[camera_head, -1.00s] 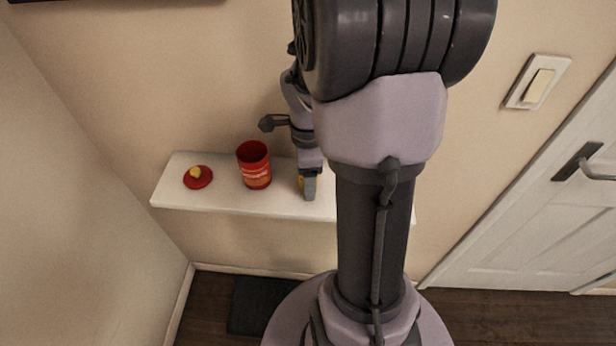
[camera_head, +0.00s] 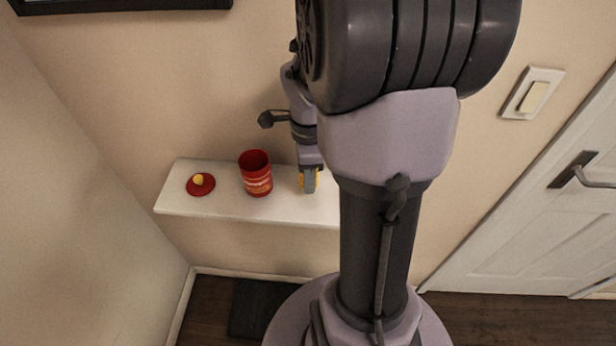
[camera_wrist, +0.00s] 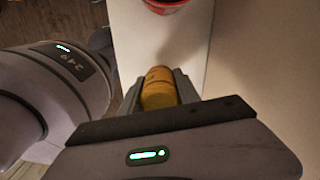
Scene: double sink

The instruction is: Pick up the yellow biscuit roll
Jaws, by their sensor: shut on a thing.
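The yellow biscuit roll (camera_wrist: 158,88) sits between the two fingers of my gripper (camera_wrist: 160,92) in the wrist view. My gripper is shut on it. In the head view my gripper (camera_head: 309,180) is over the right part of the white shelf, and only a sliver of yellow shows at the fingers. I cannot tell whether the roll touches the shelf.
The white shelf (camera_head: 225,207) runs along the wall. An open red canister (camera_head: 256,175) stands on it left of my gripper. A red lid with a yellow knob (camera_head: 200,184) lies farther left. A light switch (camera_head: 532,93) and white door are at right.

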